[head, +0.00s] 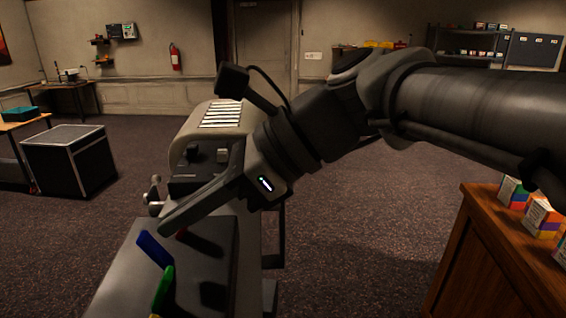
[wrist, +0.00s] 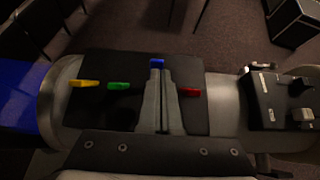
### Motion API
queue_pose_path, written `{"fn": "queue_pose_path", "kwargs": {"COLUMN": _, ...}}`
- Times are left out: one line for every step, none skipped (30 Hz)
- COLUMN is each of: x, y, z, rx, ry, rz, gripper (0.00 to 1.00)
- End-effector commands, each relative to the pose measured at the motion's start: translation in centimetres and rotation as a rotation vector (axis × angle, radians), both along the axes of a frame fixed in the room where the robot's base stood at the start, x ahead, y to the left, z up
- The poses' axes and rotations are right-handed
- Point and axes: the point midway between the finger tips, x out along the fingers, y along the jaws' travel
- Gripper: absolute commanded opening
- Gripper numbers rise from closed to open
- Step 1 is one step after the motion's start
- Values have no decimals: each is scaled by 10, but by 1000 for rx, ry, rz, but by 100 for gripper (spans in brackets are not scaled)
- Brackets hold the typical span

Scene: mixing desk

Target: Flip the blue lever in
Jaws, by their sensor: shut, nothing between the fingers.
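The blue lever (head: 154,249) sticks up at a tilt from the dark panel of the desk in the head view. In the wrist view the blue lever (wrist: 157,63) shows just beyond my fingertips, in line with them. My gripper (head: 166,222) is shut and empty, its fingertips close above the blue lever in the head view. The shut fingers also show in the wrist view (wrist: 160,75). I cannot tell whether they touch the lever. The base of the lever is hidden behind the fingers in the wrist view.
Beside the blue lever are a green lever (wrist: 118,86), a yellow lever (wrist: 84,83) and a red lever (wrist: 189,92). A dark box with knobs (wrist: 277,98) sits to the right. A wooden cabinet (head: 495,265) with colourful boxes stands at the right in the head view.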

Motion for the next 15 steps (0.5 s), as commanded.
{"fn": "queue_pose_path", "kwargs": {"x": 0, "y": 0, "z": -1, "rx": 0, "ry": 0, "rz": -1, "gripper": 0}}
{"fn": "queue_pose_path", "kwargs": {"x": 0, "y": 0, "z": -1, "rx": 0, "ry": 0, "rz": -1, "gripper": 0}}
{"fn": "queue_pose_path", "kwargs": {"x": 1, "y": 0, "z": -1, "rx": 0, "ry": -1, "rz": -1, "gripper": 0}}
{"fn": "queue_pose_path", "kwargs": {"x": 1, "y": 0, "z": -1, "rx": 0, "ry": -1, "rz": -1, "gripper": 0}}
{"fn": "queue_pose_path", "kwargs": {"x": 1, "y": 0, "z": 0, "rx": 0, "ry": -1, "rz": -1, "gripper": 0}}
{"fn": "queue_pose_path", "kwargs": {"x": 1, "y": 0, "z": 0, "rx": 0, "ry": 0, "rz": -1, "gripper": 0}}
{"fn": "queue_pose_path", "kwargs": {"x": 1, "y": 0, "z": 1, "rx": 0, "ry": 0, "rz": -1, "gripper": 0}}
{"fn": "queue_pose_path", "kwargs": {"x": 1, "y": 0, "z": 2, "rx": 0, "ry": 0, "rz": -1, "gripper": 0}}
{"fn": "queue_pose_path", "kwargs": {"x": 1, "y": 0, "z": 4, "rx": 0, "ry": 0, "rz": -1, "gripper": 0}}
{"fn": "queue_pose_path", "kwargs": {"x": 1, "y": 0, "z": 6, "rx": 0, "ry": 0, "rz": -1, "gripper": 0}}
{"fn": "queue_pose_path", "kwargs": {"x": 1, "y": -1, "z": 7, "rx": 0, "ry": 0, "rz": -1, "gripper": 0}}
{"fn": "queue_pose_path", "kwargs": {"x": 1, "y": 0, "z": 9, "rx": 0, "ry": 0, "rz": -1, "gripper": 0}}
{"fn": "queue_pose_path", "kwargs": {"x": 1, "y": -1, "z": 11, "rx": 0, "ry": 0, "rz": -1, "gripper": 0}}
{"fn": "queue_pose_path", "kwargs": {"x": 1, "y": -1, "z": 12, "rx": 0, "ry": 0, "rz": -1, "gripper": 0}}
{"fn": "queue_pose_path", "kwargs": {"x": 1, "y": 0, "z": 14, "rx": 0, "ry": 0, "rz": -1, "gripper": 0}}
